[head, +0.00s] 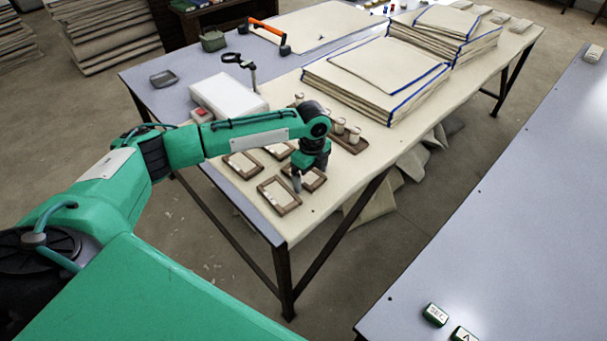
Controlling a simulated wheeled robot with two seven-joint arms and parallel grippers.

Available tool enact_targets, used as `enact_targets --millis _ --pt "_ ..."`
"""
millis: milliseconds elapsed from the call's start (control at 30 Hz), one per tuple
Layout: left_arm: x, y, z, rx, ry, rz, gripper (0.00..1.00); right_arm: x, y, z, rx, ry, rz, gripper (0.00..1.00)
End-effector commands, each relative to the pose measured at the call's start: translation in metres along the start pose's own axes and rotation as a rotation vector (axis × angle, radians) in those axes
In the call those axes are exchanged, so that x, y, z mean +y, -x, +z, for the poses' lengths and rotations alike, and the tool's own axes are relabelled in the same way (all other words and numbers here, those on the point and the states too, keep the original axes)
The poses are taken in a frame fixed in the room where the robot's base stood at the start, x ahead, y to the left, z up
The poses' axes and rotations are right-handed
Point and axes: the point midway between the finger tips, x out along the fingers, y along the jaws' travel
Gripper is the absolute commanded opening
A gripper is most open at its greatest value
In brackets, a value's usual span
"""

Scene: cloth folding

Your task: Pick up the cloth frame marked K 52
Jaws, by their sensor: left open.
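Several small brown frames with pale cloth inside lie flat at the near end of the cloth-covered table. One frame (279,196) is nearest the front corner, one (242,165) is to the left, and another (280,150) is farther back. A fourth frame (315,180) is partly hidden by my left gripper (297,184). The gripper points down, open, with its fingertips at the left side of that fourth frame. I cannot tell whether it touches it. The marks on the frames are too small to read, so I cannot tell which is K 52. My right gripper is out of view.
Behind the frames are a tray with small jars (347,137), a white block (230,97) and a magnifier stand (248,68). Tall stacks of cloth (372,75) stand farther back. A second grey table (500,220) at right is mostly bare, with green tags (435,315).

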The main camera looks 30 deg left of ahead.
Motion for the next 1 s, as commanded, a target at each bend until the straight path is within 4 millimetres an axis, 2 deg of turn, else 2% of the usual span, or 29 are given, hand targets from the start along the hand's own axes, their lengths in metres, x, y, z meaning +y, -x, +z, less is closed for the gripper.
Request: enact_targets --millis 67,300,567,667,867,1000 --pt "0.0 0.0 0.0 0.0 0.0 0.0 0.85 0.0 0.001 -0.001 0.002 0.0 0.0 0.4" --pt "0.0 0.0 0.0 0.0 0.0 0.0 0.4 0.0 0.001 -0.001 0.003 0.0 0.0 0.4" --pt "0.0 0.002 0.0 0.0 0.0 -0.001 0.4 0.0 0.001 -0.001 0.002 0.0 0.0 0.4" --pt "-0.001 0.009 0.0 0.0 0.0 -0.003 0.4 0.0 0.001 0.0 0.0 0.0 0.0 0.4" --pt "-0.001 0.05 0.001 0.0 0.001 -0.005 0.4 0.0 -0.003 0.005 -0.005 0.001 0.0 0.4" --pt "-0.001 0.092 0.0 0.0 0.0 -0.005 0.4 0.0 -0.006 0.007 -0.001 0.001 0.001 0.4"
